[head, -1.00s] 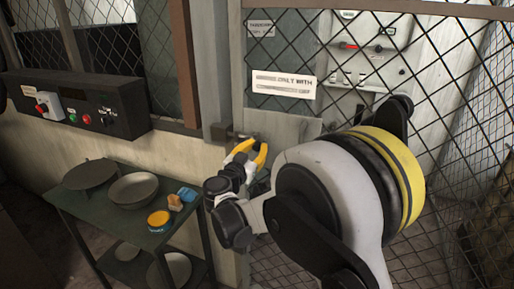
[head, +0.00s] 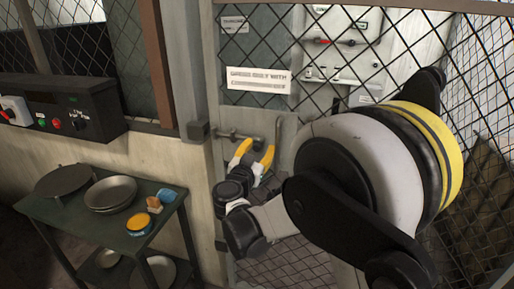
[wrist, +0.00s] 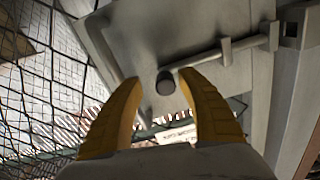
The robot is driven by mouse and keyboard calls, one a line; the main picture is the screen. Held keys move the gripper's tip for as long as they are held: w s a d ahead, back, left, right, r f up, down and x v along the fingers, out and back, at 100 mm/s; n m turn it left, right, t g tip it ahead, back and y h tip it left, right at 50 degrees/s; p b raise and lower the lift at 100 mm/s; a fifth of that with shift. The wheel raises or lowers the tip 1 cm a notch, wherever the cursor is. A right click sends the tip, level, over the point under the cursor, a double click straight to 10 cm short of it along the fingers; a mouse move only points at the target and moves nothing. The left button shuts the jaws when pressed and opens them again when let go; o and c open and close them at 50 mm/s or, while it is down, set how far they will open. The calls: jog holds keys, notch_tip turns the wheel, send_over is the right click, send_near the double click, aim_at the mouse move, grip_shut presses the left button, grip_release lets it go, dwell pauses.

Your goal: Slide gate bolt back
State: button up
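The gate bolt (head: 234,135) is a grey metal rod on a plate on the mesh gate, near the post at its left. In the wrist view the rod (wrist: 232,49) runs through small brackets, and its dark round knob (wrist: 165,83) stands out at the end nearer the fingers. My gripper (head: 259,146) is open, with two yellow fingers pointing at the bolt plate. In the wrist view the gripper (wrist: 159,77) has its fingertips on either side of the knob, with visible gaps. Whether the knob lies fully between them in depth is unclear.
An upright grey handle (head: 279,133) is just right of the bolt. A green table (head: 75,222) with bowls and small items stands at lower left, below a black control box (head: 60,112). A white sign (head: 258,79) hangs above the bolt. My arm covers the right side.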

jog(key=shift+a, duration=0.2)
jog(key=shift+s+a, duration=0.1)
jog(key=shift+s, duration=0.25)
jog(key=v, duration=1.1)
jog(key=shift+s, duration=0.15)
